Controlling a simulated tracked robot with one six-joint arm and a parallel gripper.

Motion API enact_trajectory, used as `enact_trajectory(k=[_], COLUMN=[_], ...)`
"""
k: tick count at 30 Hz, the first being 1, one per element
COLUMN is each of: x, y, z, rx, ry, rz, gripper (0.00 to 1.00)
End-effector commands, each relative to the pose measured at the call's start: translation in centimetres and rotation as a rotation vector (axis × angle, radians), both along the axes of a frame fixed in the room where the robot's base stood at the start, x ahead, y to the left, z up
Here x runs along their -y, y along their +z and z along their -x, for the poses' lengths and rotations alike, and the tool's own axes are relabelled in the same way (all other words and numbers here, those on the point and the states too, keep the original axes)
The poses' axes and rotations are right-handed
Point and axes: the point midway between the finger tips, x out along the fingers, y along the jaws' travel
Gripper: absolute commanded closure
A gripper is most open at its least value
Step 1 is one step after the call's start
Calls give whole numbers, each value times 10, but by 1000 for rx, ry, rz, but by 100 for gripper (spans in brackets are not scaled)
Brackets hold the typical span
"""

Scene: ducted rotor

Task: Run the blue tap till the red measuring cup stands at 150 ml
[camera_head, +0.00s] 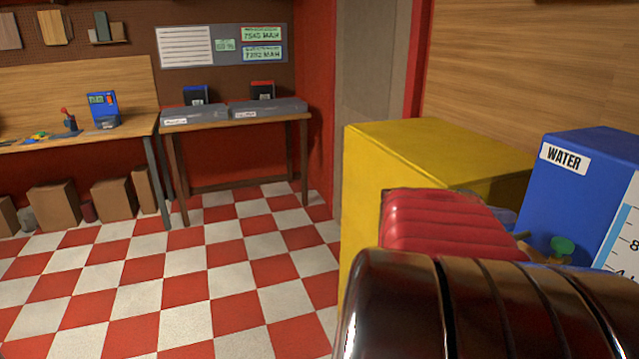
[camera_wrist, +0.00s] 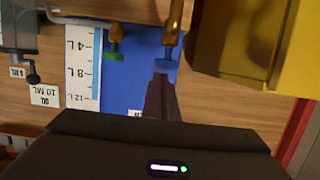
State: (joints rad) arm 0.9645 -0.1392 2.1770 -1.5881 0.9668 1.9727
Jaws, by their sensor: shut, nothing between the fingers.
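The blue water tank (camera_head: 590,185) stands at the right in the head view. It also shows in the wrist view (camera_wrist: 130,90), which looks upside down. A brass tap with a blue handle (camera_wrist: 167,65) shows in the wrist view, with a tap with a green handle (camera_wrist: 115,50) to its left. The green handle is also in the head view (camera_head: 562,246). My gripper (camera_wrist: 160,80) is shut and empty, its tips close to the blue handle; I cannot tell whether they touch. I cannot make out the red measuring cup or any water level in it.
A yellow cabinet (camera_head: 430,150) stands beside the tank and shows close by in the wrist view (camera_wrist: 240,50). A litre scale (camera_wrist: 82,70) is on the tank. A grey vessel with a black knob (camera_wrist: 33,76) is at the wrist view's left.

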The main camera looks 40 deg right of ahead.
Motion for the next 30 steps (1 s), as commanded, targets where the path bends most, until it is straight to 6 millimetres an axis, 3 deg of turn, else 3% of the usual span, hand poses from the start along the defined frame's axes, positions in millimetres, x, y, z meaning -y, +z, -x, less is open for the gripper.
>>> enact_trajectory(k=[30], x=[0], y=[-25], z=[1], rx=[-1], ry=[-1], rz=[-7], gripper=[100])
